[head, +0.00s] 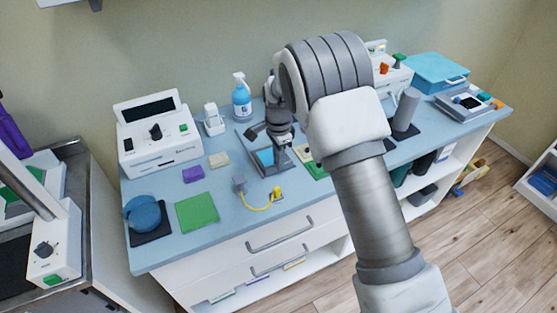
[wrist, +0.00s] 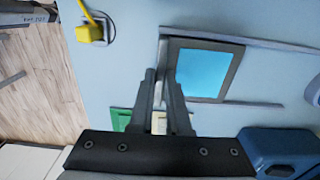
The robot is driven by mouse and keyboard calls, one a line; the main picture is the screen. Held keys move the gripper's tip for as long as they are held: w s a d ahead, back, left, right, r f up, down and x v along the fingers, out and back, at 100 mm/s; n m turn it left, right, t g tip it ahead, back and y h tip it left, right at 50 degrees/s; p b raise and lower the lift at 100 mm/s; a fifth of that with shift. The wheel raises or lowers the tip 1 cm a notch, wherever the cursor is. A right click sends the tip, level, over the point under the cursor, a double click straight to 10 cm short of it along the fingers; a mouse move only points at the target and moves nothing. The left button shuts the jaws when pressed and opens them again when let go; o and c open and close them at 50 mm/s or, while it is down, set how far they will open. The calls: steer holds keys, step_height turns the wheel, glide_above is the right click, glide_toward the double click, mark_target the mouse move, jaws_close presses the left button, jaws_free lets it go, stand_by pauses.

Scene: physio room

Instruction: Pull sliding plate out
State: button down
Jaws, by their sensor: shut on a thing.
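The sliding plate, a grey frame around a bright blue panel, lies flat on the blue worktop; its blue panel shows in the head view (head: 265,157) and the wrist view (wrist: 203,72). Pale rails run along two of its sides in the wrist view. My gripper (wrist: 161,72) points down at the plate's end, its two dark fingers close together at the frame's edge and shut on it. The exact part between the fingertips is too small to make out. In the head view my gripper (head: 284,147) stands over the plate's right side, with my arm hiding the worktop behind it.
A yellow plug with a cable (head: 276,192) lies in front of the plate. A green mat (head: 197,212), purple block (head: 193,175) and white device (head: 159,140) are to the left. A blue spray bottle (head: 241,98) stands behind. Bare worktop shows between them.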

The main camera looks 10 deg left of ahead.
steer(key=c, duration=0.9)
jaws_free()
steer(key=shift+r+p, duration=0.35)
steer(key=shift+r, duration=8.4)
